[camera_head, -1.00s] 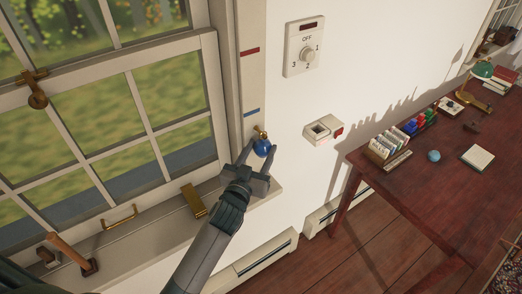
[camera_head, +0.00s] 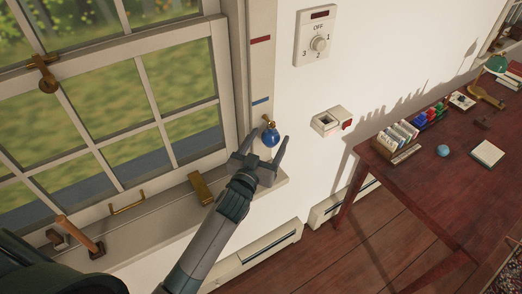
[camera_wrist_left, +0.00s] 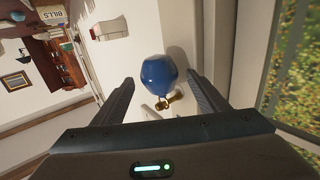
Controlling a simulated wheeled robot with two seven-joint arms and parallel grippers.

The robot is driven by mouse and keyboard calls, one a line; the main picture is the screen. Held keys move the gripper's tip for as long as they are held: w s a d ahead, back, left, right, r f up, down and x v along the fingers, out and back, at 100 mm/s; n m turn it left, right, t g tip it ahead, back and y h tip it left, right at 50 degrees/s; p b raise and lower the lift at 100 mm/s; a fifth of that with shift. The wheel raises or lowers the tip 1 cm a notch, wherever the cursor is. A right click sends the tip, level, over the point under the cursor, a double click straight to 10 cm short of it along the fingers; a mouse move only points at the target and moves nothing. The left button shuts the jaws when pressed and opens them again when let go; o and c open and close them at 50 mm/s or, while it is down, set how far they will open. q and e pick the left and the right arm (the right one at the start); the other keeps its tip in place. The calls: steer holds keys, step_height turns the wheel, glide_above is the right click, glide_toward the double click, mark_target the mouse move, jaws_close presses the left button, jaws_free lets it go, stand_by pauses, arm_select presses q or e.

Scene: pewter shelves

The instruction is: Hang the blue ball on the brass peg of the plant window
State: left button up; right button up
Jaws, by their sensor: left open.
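The blue ball (camera_head: 270,138) hangs at the brass peg (camera_head: 267,120) on the window's right frame, below the blue mark. In the left wrist view the ball (camera_wrist_left: 158,72) is beyond and between the fingers, with brass peg parts (camera_wrist_left: 170,101) next to it. My left gripper (camera_head: 265,150) is open, its two fingers spread apart just below the ball. The wrist view shows clear gaps between the ball and both fingers (camera_wrist_left: 158,95). How the ball is attached to the peg is too small to tell. My right gripper does not show.
A brass block (camera_head: 200,188) and a wooden-handled tool (camera_head: 80,236) rest on the sill. A dial plate (camera_head: 317,36) and a small open box (camera_head: 331,121) are on the wall at right. A red desk (camera_head: 450,180) stands farther right.

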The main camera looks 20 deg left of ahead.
arm_select(q)
steer(key=s+b, duration=0.5)
steer(key=s, duration=1.2)
steer(key=shift+s+a, duration=0.2)
steer(key=shift+a, duration=0.15)
steer(key=shift+f, duration=0.1)
